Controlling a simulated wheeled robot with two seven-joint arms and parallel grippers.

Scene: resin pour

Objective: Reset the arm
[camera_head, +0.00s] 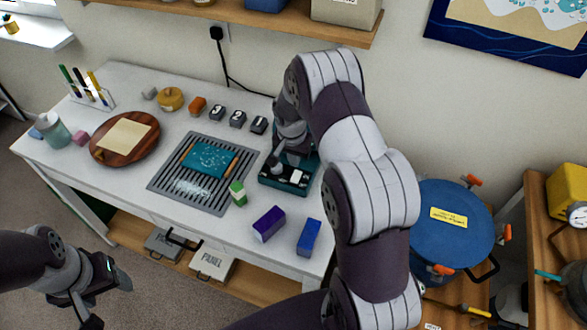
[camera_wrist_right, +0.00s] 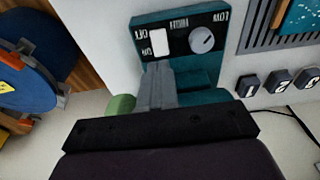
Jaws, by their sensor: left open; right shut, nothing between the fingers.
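My right arm reaches up and over the right side of the white table. Its gripper (camera_head: 277,160) is shut and empty, with the fingertips over the teal control box (camera_head: 287,182). In the right wrist view the shut fingers (camera_wrist_right: 157,88) point at the control box (camera_wrist_right: 212,62), which has a white rocker switch (camera_wrist_right: 160,42) and a grey round knob (camera_wrist_right: 202,40). I cannot tell whether the fingers touch the box. My left gripper (camera_head: 108,300) is open and empty, low at the left, in front of the table and clear of it.
A slotted grey mat (camera_head: 160,185) bears a teal panel (camera_head: 209,160). Numbered blocks (camera_head: 237,119), a green-and-white block (camera_head: 237,193), purple (camera_head: 269,224) and blue (camera_head: 309,238) boxes and a round wooden board (camera_head: 100,153) share the table. A blue-lidded drum (camera_head: 450,250) stands right of my right arm.

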